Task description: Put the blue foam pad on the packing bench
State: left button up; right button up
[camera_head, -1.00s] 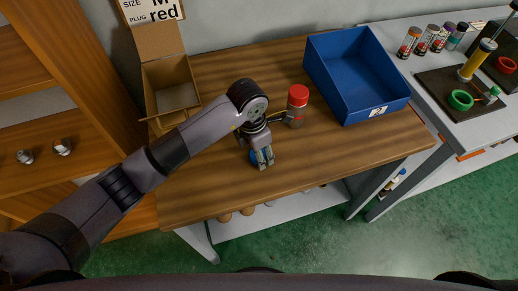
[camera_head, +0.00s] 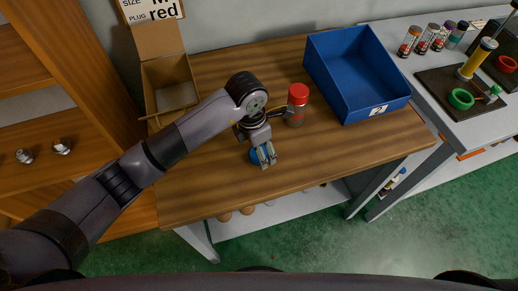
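A small blue piece (camera_head: 254,157), which looks like the foam pad, is at the middle of the wooden bench (camera_head: 320,160), near its front. My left gripper (camera_head: 268,158) points down at the bench, right beside the blue piece and partly covering it. Its fingers are small in the head view. I cannot tell whether they are shut on the pad or apart around it, nor whether the pad touches the bench top. My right gripper is not in view.
A red-capped bottle (camera_head: 297,104) stands close behind my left gripper. A blue bin (camera_head: 385,111) is at the bench's back right, and an open cardboard box (camera_head: 166,117) is at its back left. The bench's front right is clear.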

aim_at(254, 155)
pick_arm(q)
notch_tip(254, 155, up, 11)
jog(key=a+b, duration=0.1)
jog(key=b, duration=0.1)
jog(key=shift+s+f, duration=0.2)
jog(key=shift+s, duration=0.15)
jog(key=shift+a, duration=0.1)
